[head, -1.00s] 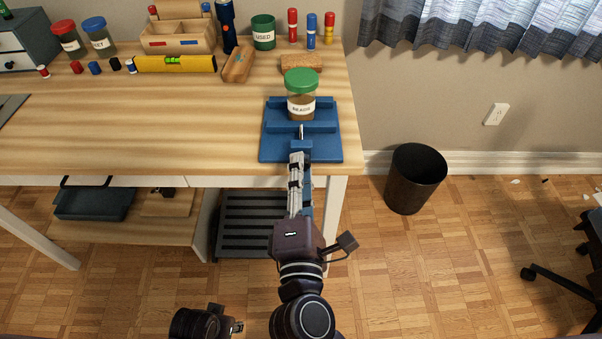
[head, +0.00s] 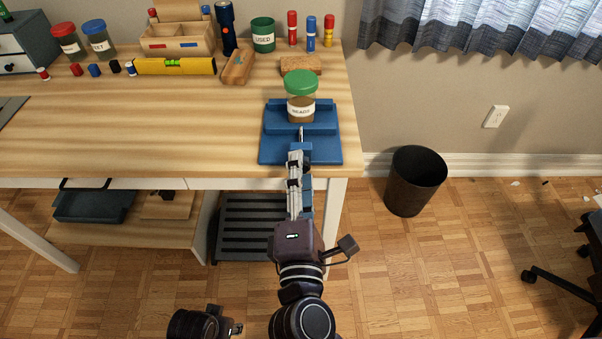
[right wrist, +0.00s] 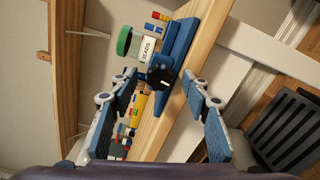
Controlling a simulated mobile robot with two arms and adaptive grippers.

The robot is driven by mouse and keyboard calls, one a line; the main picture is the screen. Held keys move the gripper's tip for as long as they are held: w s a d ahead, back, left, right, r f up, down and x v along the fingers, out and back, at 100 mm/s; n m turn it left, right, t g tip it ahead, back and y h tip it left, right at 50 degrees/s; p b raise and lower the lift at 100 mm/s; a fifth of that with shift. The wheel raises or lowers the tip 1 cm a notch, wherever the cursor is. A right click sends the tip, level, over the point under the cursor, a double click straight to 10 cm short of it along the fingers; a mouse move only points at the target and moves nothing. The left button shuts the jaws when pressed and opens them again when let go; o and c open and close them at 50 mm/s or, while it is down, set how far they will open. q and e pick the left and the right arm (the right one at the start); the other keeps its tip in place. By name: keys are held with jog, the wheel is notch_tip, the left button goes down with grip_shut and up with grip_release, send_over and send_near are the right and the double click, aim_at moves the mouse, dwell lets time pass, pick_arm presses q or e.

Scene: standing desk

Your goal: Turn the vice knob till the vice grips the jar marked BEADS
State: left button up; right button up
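The jar marked BEADS (head: 300,88) has a green lid and stands upright between the jaws of the blue vice (head: 272,154) at the desk's front right. Whether the front jaw touches it I cannot tell. The jar also shows in the right wrist view (right wrist: 143,48). The vice knob (right wrist: 161,76) is dark with a pale mark and faces my right wrist camera; the head view hides it behind the fingers. My right gripper (right wrist: 160,78) is open, its fingers on either side of the knob with visible gaps. My left gripper's fingers are not in view; only part of that arm shows.
A wooden block (head: 301,65), the USED jar (head: 263,36) and a yellow level (head: 176,66) lie behind and left of the vice. The desk's left middle is clear. A black bin (head: 415,182) stands on the floor to the right.

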jog(key=s, duration=1.2)
dwell(0.3)
